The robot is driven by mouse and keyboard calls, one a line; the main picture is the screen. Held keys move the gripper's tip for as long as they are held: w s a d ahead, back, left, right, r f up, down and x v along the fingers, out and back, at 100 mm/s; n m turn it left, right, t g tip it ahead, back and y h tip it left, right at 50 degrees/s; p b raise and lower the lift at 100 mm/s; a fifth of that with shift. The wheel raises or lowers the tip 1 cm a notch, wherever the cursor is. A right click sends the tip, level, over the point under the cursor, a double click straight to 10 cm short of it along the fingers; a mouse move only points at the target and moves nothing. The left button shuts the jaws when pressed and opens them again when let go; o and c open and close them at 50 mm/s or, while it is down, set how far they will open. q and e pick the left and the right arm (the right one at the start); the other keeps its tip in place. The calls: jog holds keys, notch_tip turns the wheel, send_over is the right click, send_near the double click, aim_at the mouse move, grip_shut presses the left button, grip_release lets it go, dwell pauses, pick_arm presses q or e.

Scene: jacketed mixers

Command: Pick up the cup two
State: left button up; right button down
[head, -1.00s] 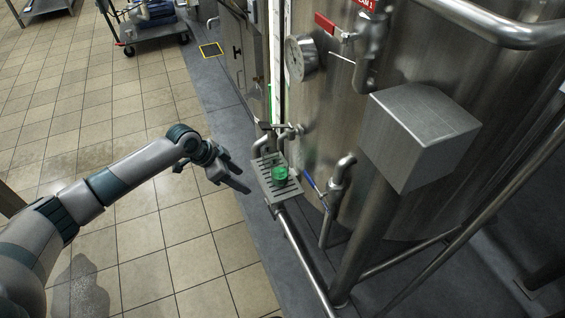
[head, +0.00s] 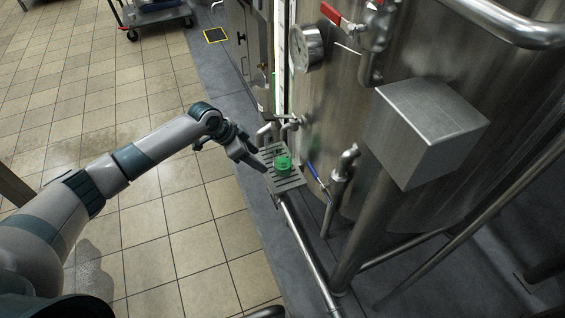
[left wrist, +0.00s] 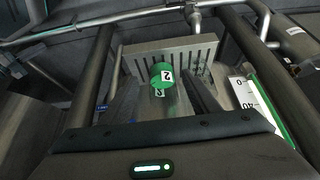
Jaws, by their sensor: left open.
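The green cup two (head: 283,164) stands on a slotted metal drip tray (head: 291,182) beside the large steel tank. In the left wrist view the cup (left wrist: 163,76) carries a label with a 2 and sits on the slotted tray (left wrist: 142,48). My left gripper (head: 259,163) is at the tray's left edge, just left of the cup. In the left wrist view the two fingers of my left gripper (left wrist: 160,92) are apart, with the cup showing between and beyond them. Whether they touch the cup I cannot tell. My right gripper is not in view.
The steel tank (head: 420,50) with a box-shaped housing (head: 432,130) stands to the right. A blue-handled valve (head: 316,176) and pipes are close to the tray. A gauge (head: 307,47) sits above. A scale strip (left wrist: 255,105) shows right in the wrist view. Tiled floor lies open at left.

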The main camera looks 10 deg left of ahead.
aim_at(274, 156)
pick_arm(q)
jog(key=shift+w+d, duration=0.6)
jog(key=shift+d, duration=0.25)
jog(key=shift+w+d, duration=0.55)
jog(key=shift+d, duration=0.25)
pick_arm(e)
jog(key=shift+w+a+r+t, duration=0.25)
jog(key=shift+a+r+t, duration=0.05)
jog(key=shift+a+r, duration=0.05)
pick_arm(q)
jog(key=shift+w+d+p, duration=0.2)
jog(key=shift+d+p, duration=0.15)
jog(key=shift+d, duration=0.05)
jog(key=shift+w+d+r, duration=0.1)
jog(key=shift+w+d, duration=0.55)
jog(key=shift+d, duration=0.3)
jog(key=x, duration=0.3)
jog(key=shift+w+d, duration=0.15)
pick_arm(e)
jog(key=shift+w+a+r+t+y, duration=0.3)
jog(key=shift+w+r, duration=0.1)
